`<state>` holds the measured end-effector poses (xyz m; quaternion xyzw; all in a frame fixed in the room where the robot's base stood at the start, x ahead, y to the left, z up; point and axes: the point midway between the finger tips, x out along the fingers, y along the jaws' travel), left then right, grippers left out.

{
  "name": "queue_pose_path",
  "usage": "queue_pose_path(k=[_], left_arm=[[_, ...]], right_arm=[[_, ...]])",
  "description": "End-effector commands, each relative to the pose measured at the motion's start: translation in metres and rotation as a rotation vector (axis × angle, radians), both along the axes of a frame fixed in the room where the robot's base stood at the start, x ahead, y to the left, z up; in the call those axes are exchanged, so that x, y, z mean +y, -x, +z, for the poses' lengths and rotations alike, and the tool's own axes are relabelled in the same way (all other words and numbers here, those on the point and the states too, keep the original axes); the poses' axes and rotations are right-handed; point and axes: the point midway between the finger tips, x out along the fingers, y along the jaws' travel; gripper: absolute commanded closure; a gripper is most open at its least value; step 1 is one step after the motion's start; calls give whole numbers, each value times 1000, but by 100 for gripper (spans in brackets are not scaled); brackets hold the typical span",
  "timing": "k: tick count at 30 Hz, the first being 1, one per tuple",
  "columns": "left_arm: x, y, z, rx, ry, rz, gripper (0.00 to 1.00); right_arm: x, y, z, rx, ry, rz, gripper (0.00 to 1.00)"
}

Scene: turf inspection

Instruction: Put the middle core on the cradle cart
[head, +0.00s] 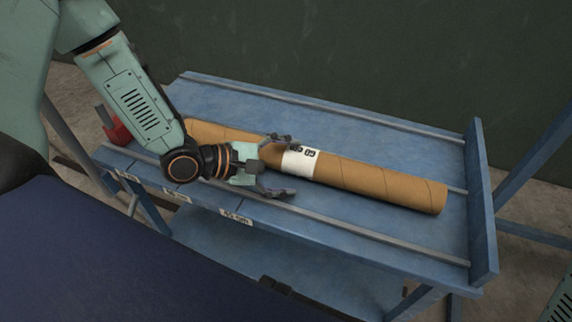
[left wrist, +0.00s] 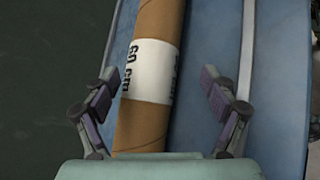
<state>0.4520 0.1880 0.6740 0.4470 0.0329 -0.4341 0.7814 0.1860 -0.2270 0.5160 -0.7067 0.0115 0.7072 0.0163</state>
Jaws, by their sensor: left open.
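A long brown cardboard core (head: 370,184) with a white label lies on a blue slatted top (head: 390,135), between metal rails. It is the only core in view. In the left wrist view, the label on the core (left wrist: 144,126) reads 60 cm. My left gripper (head: 288,166) is open at the label, with one finger on each side of the core. In the left wrist view the core lies between the fingers of my left gripper (left wrist: 160,80), closer to the left finger. I cannot tell whether they touch it. My right gripper is not in view.
The blue top has a raised end plate (head: 481,200) at the right and small white tags (head: 236,216) along its front edge. A lower blue shelf (head: 300,270) is below. A red object (head: 117,130) is at the left end. A dark wall stands behind.

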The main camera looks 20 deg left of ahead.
Motion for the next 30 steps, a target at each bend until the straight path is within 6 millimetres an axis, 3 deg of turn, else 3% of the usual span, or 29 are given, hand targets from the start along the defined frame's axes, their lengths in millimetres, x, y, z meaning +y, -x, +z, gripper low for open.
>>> queue_pose_path(k=[8, 30], left_arm=[[10, 8, 12, 1, 3, 6, 16], [59, 56, 46, 1, 2, 3, 16]], right_arm=[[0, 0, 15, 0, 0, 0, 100], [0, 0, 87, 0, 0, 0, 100]])
